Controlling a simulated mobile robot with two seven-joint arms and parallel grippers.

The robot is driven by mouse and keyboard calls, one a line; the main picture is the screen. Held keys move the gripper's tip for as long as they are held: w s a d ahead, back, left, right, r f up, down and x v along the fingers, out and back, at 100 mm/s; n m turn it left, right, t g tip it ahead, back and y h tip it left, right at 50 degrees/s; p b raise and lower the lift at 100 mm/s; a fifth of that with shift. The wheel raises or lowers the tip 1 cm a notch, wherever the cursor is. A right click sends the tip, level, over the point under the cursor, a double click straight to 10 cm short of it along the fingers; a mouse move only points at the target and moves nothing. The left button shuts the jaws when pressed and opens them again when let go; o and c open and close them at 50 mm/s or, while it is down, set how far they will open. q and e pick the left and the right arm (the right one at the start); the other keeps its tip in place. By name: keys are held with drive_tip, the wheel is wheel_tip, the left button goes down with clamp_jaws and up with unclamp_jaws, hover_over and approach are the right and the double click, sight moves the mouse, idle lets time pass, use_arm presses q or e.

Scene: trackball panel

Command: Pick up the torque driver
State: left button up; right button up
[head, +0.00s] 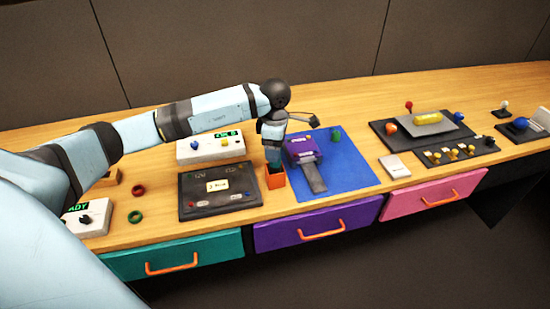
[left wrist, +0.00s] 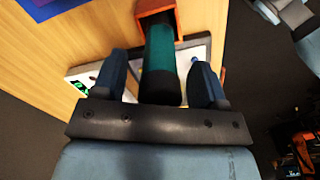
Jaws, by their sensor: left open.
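The torque driver appears to be the upright teal and black handle (left wrist: 160,55) in the left wrist view, standing in an orange square holder (left wrist: 155,8). In the head view the orange holder (head: 275,178) stands on the wooden bench between the dark panel and the blue mat. My left gripper (left wrist: 161,62) is open, with one finger on each side of the handle and a visible gap at both sides. In the head view my left gripper (head: 273,147) points down just above the holder and hides part of the driver. My right gripper is not in view.
A dark panel (head: 190,207) lies left of the holder, with a white display box (head: 212,148) behind it. Right of it, a purple device (head: 303,148) sits on a blue mat (head: 350,178). Bare wood (head: 255,206) shows in front, above closed drawers.

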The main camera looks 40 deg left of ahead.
use_arm(q)
drive_tip(key=shift+r, duration=0.1)
drive_tip(key=c, duration=1)
